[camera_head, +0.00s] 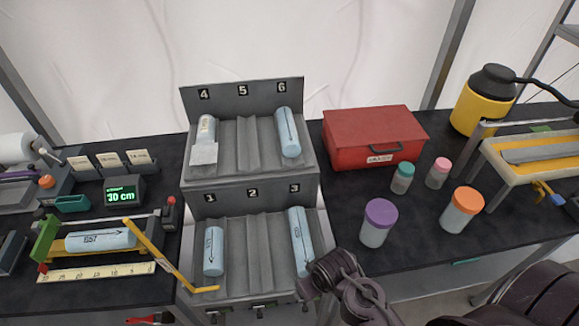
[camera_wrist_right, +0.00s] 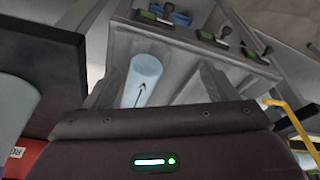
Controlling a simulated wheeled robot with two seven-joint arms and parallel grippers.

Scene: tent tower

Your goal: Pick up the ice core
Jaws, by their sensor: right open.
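Several pale blue ice cores are in view. One ice core (camera_head: 301,240) lies in slot 3 of the lower grey rack, an arrow along it. Shorter cores lie in slot 1 (camera_head: 214,250), slot 4 (camera_head: 206,129) and slot 6 (camera_head: 288,132). Another core (camera_head: 100,240) marked with an arrow rests in the measuring cradle at left. My right gripper (camera_head: 325,281) is open, beside the lower end of the slot 3 core; its fingertips are hard to make out. The right wrist view shows a core (camera_wrist_right: 143,80) with an arrow in a grey trough. My left gripper is not in view.
Slots 2 and 5 of the rack (camera_head: 250,190) are empty. A red case (camera_head: 375,135) and lidded jars, one purple (camera_head: 379,222), stand to the right. A yellow bar (camera_head: 160,253) reaches from the cradle toward the rack. A display (camera_head: 122,196) reads 30 cm.

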